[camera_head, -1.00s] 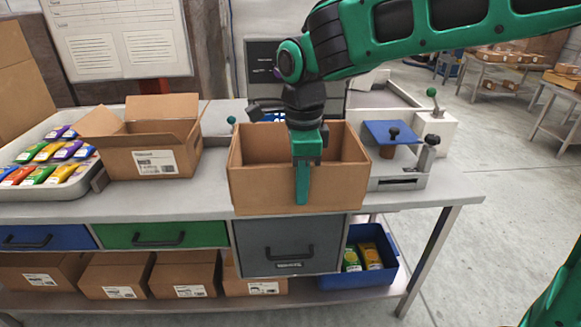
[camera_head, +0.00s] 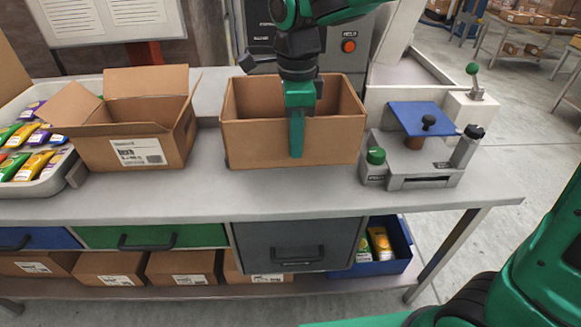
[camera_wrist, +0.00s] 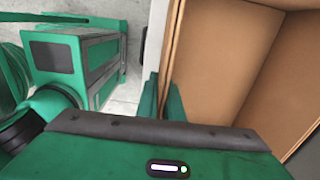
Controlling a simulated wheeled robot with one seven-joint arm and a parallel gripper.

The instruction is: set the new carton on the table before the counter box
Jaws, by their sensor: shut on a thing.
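The new carton (camera_head: 255,145) is a plain brown box with an open top. It is above or on the table (camera_head: 300,195), behind the front edge; I cannot tell whether its bottom touches. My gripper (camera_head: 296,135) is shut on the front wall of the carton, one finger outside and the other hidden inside. The wrist view also shows the carton wall (camera_wrist: 215,60) by the fingers (camera_wrist: 164,97). A dark grey box with a red button (camera_head: 348,46), probably the counter box, stands behind the carton, partly hidden by it and my arm.
A labelled open carton (camera_head: 105,152) stands to the left, beside a tray (camera_head: 45,185) of colourful packets. A weigher with a blue plate (camera_head: 415,118) stands close to the right. Drawers (camera_head: 295,245) and a shelf with labelled cartons and a blue bin (camera_head: 375,268) are below.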

